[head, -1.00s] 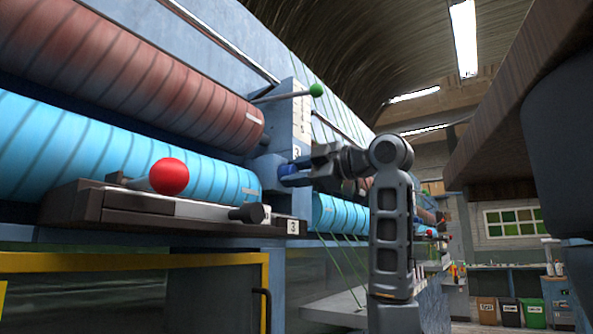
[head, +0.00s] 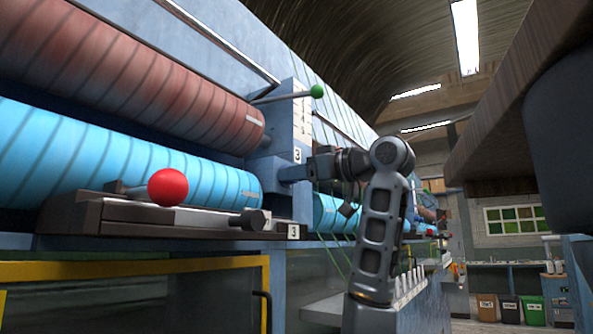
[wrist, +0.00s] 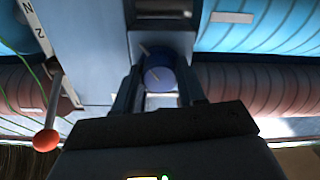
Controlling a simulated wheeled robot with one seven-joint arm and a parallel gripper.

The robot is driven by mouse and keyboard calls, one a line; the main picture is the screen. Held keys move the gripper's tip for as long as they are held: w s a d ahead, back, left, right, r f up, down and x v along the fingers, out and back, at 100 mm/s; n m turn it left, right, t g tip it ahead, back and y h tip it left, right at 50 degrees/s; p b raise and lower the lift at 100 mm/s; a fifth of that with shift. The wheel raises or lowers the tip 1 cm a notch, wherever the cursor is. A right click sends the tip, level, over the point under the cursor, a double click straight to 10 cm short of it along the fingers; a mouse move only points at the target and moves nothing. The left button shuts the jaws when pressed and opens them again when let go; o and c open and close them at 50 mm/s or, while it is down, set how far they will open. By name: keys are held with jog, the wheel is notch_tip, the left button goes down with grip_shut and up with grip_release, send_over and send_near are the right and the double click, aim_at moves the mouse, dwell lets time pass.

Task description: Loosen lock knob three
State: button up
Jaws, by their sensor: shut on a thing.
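In the head view my gripper (head: 308,168) is at the side of the blue-grey housing, just below a white plate marked 3 (head: 297,155). There the knob is hidden by my fingers.
A green-balled lever (head: 316,91) sticks out above my gripper. A red-balled lever (head: 167,187) and a dark knob (head: 250,219) sit on the ledge at lower left. Blue and rust-red rolls run alongside. A dark tabletop overhangs at right.

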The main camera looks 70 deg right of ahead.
jog(key=shift+r+m, duration=0.25)
jog(key=shift+m, duration=0.35)
jog(key=shift+f, duration=0.1)
jog(key=o, duration=1.1)
jog(key=shift+f, duration=0.1)
jog(key=shift+s, duration=0.1)
jog(key=b+v, duration=0.2)
jog(key=v, duration=0.5)
jog(key=shift+s+a, duration=0.15)
jog(key=shift+s, duration=0.2)
